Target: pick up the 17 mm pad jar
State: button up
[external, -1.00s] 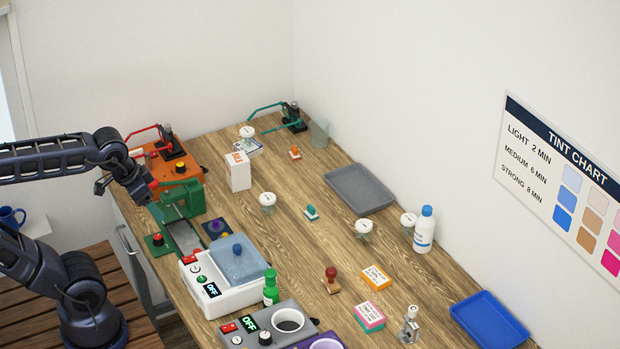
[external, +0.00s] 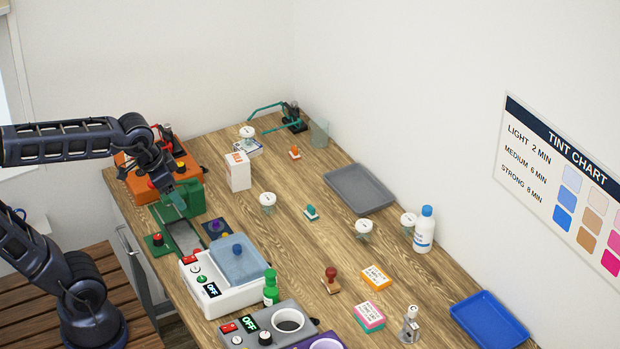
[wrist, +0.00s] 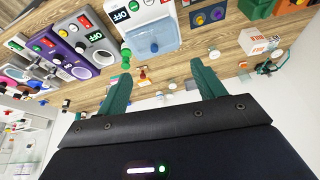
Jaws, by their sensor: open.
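Several small clear jars with white lids stand on the wooden table: a back jar (external: 247,133), a middle jar (external: 267,202), and two on the right, a nearer jar (external: 364,229) and a farther jar (external: 408,222). Their lid markings are too small to read, so I cannot tell which is the 17 mm one. My gripper (external: 177,200) is over the left edge of the table by a green press, apart from all the jars. In the wrist view its teal fingers (wrist: 160,85) are spread wide with nothing between them.
Left side: orange station (external: 150,185), green press (external: 192,201), white OFF machine with blue lid (external: 222,297), green bottle (external: 270,289). A white box (external: 238,172) stands near the middle jar. Table centre is fairly open.

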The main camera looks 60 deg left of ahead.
jog(key=w+d+m, duration=0.1)
jog(key=w+m, duration=0.1)
jog(key=w, duration=1.3)
jog(key=m+g+h, duration=0.1)
jog(key=m+h, duration=0.2)
jog(key=m, duration=0.2)
send_over(361, 223)
jog(key=s+a, duration=0.1)
jog(key=s, duration=0.1)
notch_tip(361, 223, down, 23)
jog(key=x, duration=0.5)
jog(key=shift+a, duration=0.1)
jog(key=shift+s+a+x, duration=0.1)
jog(key=shift+a+x, duration=0.05)
jog(key=shift+x, duration=1.2)
jog(key=shift+s+a+x, duration=0.1)
jog(key=shift+a+x, duration=0.1)
jog(key=shift+x, duration=1.15)
jog(key=shift+f, duration=0.1)
jog(key=c, duration=1.1)
